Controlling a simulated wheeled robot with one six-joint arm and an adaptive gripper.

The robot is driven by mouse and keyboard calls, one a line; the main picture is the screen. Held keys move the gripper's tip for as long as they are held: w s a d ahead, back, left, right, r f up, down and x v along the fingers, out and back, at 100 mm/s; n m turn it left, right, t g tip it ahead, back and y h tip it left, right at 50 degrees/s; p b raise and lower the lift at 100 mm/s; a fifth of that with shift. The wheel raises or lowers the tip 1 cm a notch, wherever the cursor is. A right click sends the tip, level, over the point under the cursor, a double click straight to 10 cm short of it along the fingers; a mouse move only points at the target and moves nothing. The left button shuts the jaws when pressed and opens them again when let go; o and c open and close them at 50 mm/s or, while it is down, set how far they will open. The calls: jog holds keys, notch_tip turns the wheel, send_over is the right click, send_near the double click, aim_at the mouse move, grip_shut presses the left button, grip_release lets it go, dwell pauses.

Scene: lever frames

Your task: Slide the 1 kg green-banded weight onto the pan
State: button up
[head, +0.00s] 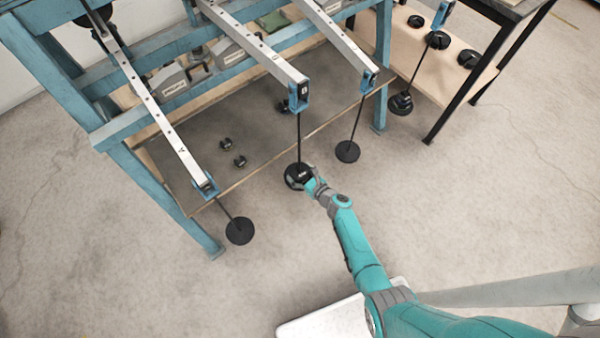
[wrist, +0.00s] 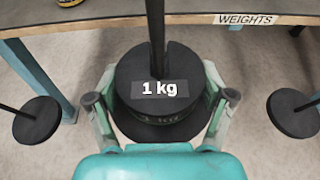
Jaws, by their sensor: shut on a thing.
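The dark round weight marked 1 kg (wrist: 160,70) is in my gripper (wrist: 160,104), with one finger on each side of it. A hanger rod (wrist: 155,25) stands at the weight's far side, where its slot is. The dark pan (wrist: 160,133) shows below the weight; whether the two touch I cannot tell. No green band shows clearly. In the head view the weight (head: 295,178) is at the foot of the middle lever's rod (head: 299,135), and my gripper (head: 312,184) reaches it from the lower right.
Other empty-looking pans hang at left (head: 240,231) and right (head: 347,151) from neighbouring levers. Small dark weights (head: 240,161) lie on the frame's shelf (head: 190,150) behind. A bench with more dark discs (head: 468,58) stands at upper right. The floor in front is clear.

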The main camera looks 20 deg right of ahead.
aim_at(306, 179)
jog(key=shift+w+f, duration=0.1)
jog(key=shift+f, duration=0.1)
dwell(0.6)
jog(key=o, duration=1.7)
jog(key=shift+f, duration=0.2)
jog(key=shift+s+r, duration=0.1)
jog(key=shift+s, duration=0.15)
jog(key=shift+v, duration=3.35)
